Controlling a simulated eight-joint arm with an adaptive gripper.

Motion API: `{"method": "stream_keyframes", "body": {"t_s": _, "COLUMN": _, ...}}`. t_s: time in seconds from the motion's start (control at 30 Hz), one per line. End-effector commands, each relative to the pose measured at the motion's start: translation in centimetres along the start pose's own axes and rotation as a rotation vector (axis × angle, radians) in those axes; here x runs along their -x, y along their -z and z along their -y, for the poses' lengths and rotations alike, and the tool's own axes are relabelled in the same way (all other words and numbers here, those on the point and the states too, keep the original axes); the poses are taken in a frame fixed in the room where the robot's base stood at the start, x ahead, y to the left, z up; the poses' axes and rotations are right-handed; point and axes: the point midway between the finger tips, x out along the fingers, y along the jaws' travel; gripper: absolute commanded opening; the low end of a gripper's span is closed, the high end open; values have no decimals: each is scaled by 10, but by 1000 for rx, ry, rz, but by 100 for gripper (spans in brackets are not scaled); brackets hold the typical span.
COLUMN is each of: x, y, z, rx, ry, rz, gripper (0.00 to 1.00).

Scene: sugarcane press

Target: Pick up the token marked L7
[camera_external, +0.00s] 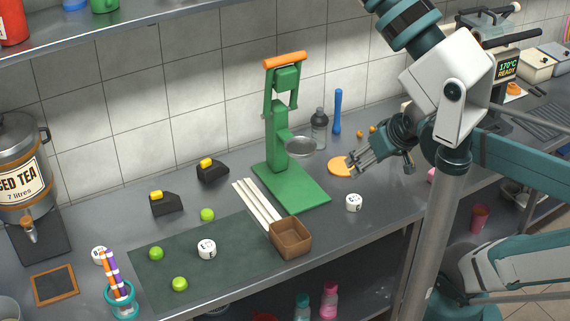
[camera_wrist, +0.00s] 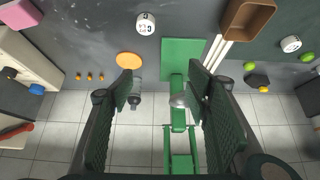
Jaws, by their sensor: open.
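Three white tokens with dark marks stand on the counter; I cannot read the marks surely. One token (camera_external: 207,249) is on the dark mat, one (camera_external: 354,203) is right of the green press, and one (camera_external: 100,256) is at the left, partly hidden by a pen holder. The wrist view shows one token (camera_wrist: 145,23) at the top, left of the press base, and another (camera_wrist: 291,44) at the right. My gripper (camera_external: 356,164) is open and empty above the counter, right of the press. In the wrist view its fingers (camera_wrist: 160,88) are wide apart, with no token between them.
The green press (camera_external: 290,188) stands mid-counter, with a brown box (camera_external: 291,240) and pale sticks (camera_external: 258,203) beside it. A bottle (camera_external: 319,130) and orange disc (camera_external: 340,166) are near my gripper. Green limes (camera_external: 180,284) lie around the dark mat (camera_external: 225,285).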

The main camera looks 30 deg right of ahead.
Motion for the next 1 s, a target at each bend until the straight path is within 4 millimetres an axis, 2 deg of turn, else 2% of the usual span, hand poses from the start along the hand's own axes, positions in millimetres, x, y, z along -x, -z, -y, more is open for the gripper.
{"method": "stream_keyframes", "body": {"t_s": 0.37, "x": -6, "y": 25, "z": 24, "rx": 89, "ry": 32, "rz": 47, "gripper": 48}}
{"method": "stream_keyframes", "body": {"t_s": 1.0, "x": -38, "y": 75, "z": 106, "rx": 354, "ry": 123, "rz": 180, "gripper": 48}}
